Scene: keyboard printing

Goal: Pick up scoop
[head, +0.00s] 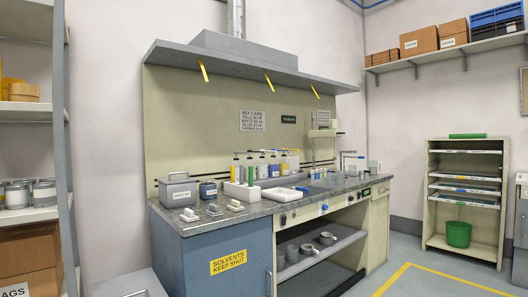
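I cannot make out a scoop for certain at this distance. Three small pale items with grey parts (213,209) lie in a row at the left front of the workbench top (262,209); what they are is too small to tell. A white open box (242,191) and a shallow white tray (285,194) stand behind them, near several upright bottles. My gripper is not in view.
A blue cabinet (217,264) labelled for solvents fills the bench's left front. A grey shelf (310,257) below holds several grey pots. A grey hood (250,60) overhangs the bench. A left rack upright (61,140) stands close. A green bucket (459,234) sits in the right shelf unit.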

